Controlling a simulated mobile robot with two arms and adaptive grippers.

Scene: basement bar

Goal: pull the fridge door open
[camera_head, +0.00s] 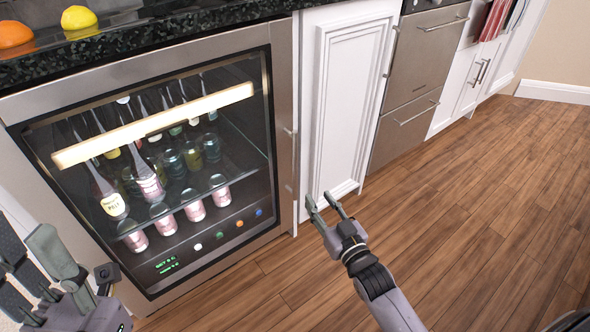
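The fridge (285,90) is a built-in glass-front cooler with a steel frame, under the counter at the left. Its glass door looks shut, with bottles and cans on shelves behind it. A slim upright handle (290,160) seems to run along the door's right side. My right gripper (325,200) is open and empty, in front of the white cabinet panel, right of and below the handle and apart from it. My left gripper (24,232) is at the lower left, by the fridge's left side; its fingers are spread and nothing shows between them.
A dark stone counter (160,32) runs above the fridge, with an orange (14,34) and a lemon (78,18) on it. A white cabinet panel (345,95) and steel drawers (420,60) stand to the right. The wooden floor (460,210) is clear.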

